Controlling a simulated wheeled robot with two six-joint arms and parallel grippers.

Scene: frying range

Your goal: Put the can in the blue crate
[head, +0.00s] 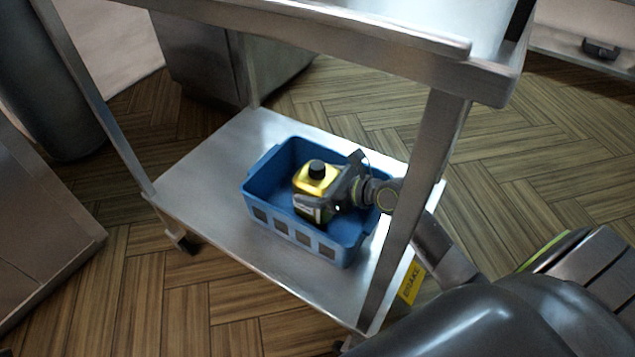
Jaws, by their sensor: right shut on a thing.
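The can is yellow with a black cap (318,174). It is upright, inside the outline of the blue crate (297,238). My right gripper (322,200) is shut on the can, reaching in from the right past the cart's post. I cannot tell whether the can touches the crate's floor, since the gripper and the crate's front wall hide its lower part. The crate stands on the lower shelf of a metal cart and looks otherwise empty. My left gripper is not in view.
The cart's lower shelf (200,185) has bare room left of the crate. The cart's upper shelf (400,25) and its front right post (412,190) are close to my right arm. A steel cabinet (205,62) stands behind. Wood floor surrounds the cart.

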